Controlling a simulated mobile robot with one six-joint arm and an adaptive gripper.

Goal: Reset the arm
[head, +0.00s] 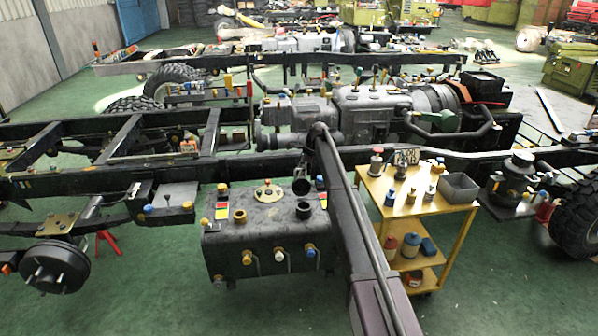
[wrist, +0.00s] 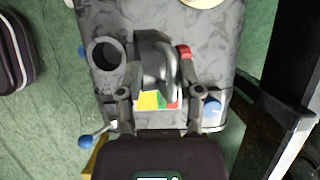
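My gripper (head: 302,184) hangs from the end of my arm, above the dark grey tank (head: 268,245) in the head view. In the wrist view my gripper (wrist: 158,88) has its two fingers spread apart, one on each side of a dark, shiny, curved piece (wrist: 155,62). I cannot tell whether the fingers touch that piece or only show in front of it. The tank top (wrist: 218,50) lies below, with an open round filler neck (wrist: 105,53) to the left of the fingers.
A yellow cart (head: 446,219) with bottles and a grey bin stands right of my arm. A long black chassis rail (head: 110,182) and an engine (head: 370,112) lie behind the tank. A brake drum (head: 55,267) is at the left. Green floor is open in front.

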